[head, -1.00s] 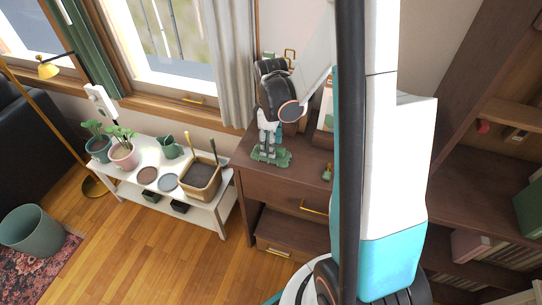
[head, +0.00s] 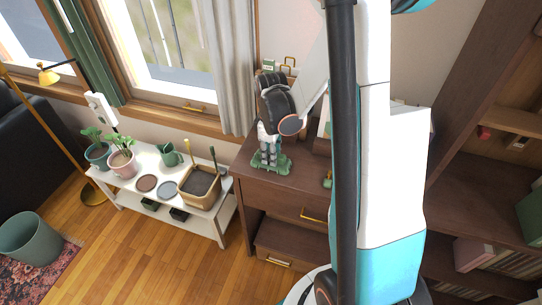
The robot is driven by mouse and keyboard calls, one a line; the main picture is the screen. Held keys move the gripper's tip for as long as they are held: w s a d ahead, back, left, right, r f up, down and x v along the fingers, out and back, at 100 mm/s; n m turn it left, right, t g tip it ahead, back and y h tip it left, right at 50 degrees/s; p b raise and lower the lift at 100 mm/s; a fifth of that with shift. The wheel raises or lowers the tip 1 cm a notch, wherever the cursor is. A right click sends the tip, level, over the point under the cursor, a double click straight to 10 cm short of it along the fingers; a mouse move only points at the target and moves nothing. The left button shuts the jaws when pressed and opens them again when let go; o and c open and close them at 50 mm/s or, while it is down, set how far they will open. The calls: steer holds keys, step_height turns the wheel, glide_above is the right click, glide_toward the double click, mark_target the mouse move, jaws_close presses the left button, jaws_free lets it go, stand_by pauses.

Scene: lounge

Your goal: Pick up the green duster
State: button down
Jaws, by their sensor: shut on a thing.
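The green duster (head: 284,166) lies on top of the dark wooden cabinet, near its left end. My gripper (head: 270,160) points down at it from above, with its fingers at the duster. The gripper is shut on the duster, and the fingers hide its middle part. Green parts of it show on both sides of the fingertips. I cannot tell whether the duster is clear of the cabinet top.
The dark wooden cabinet (head: 285,198) has drawers with brass handles. A white plant bench (head: 130,187) with potted plants, a watering can (head: 170,155) and a soil box (head: 199,184) stands to its left. A bookshelf (head: 500,165) stands at the right. The wooden floor in front is open.

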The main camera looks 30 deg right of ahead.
step_height(320, 180, up, 20)
steer(key=p, duration=0.7)
steer(key=c, duration=2.4)
jaws_free()
steer(key=shift+f, duration=0.1)
